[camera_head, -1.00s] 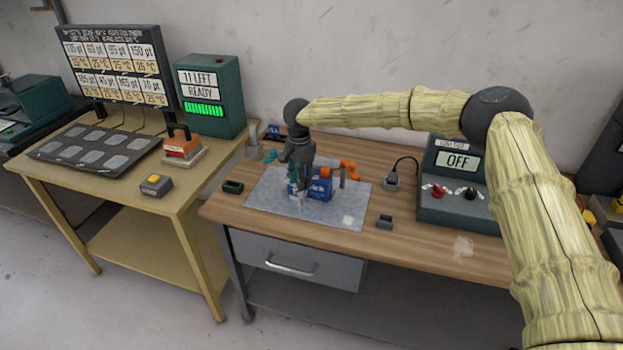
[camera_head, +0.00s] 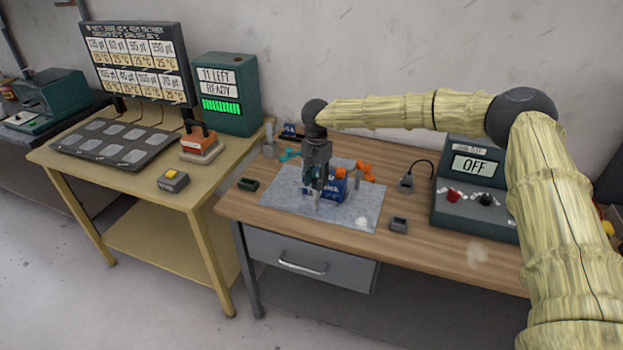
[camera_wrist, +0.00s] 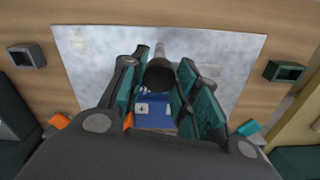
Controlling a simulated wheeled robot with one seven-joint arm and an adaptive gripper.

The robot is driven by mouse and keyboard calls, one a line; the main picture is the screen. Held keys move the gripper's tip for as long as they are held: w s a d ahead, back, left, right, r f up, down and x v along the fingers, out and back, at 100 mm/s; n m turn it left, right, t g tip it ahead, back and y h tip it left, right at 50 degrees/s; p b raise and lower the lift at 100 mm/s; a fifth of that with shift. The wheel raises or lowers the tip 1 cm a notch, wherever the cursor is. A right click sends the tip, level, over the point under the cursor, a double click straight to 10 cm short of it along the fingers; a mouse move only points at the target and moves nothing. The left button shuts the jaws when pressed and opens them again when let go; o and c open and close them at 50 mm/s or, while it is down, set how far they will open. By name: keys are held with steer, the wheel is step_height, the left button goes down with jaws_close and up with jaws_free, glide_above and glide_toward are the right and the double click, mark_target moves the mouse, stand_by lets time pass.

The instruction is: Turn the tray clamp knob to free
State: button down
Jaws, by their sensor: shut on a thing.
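My gripper (camera_head: 318,190) points down over the grey mat (camera_head: 283,205) on the wooden bench, at the front left of a blue block (camera_head: 338,190). In the wrist view, its teal-padded fingers (camera_wrist: 160,88) are closed around a dark, round-ended piece (camera_wrist: 160,74) with a pale grey rod. I cannot tell whether this piece is the tray clamp knob. The blue block (camera_wrist: 155,110) shows below it, partly hidden by the fingers. Orange parts (camera_head: 364,170) stand right of the block, and a teal part (camera_head: 288,155) lies at the back left. No knob label is readable.
A control box (camera_head: 470,185) reading OFF, with red and black knobs, stands at the right. A small grey box (camera_head: 399,225) and a dark green box (camera_head: 248,184) flank the mat. A yellow table (camera_head: 100,170) stands left. The bench's front edge is clear.

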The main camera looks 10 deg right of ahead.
steer(key=c, duration=1.1)
jaws_free()
step_height(320, 180, up, 12)
steer(key=shift+d, duration=0.15)
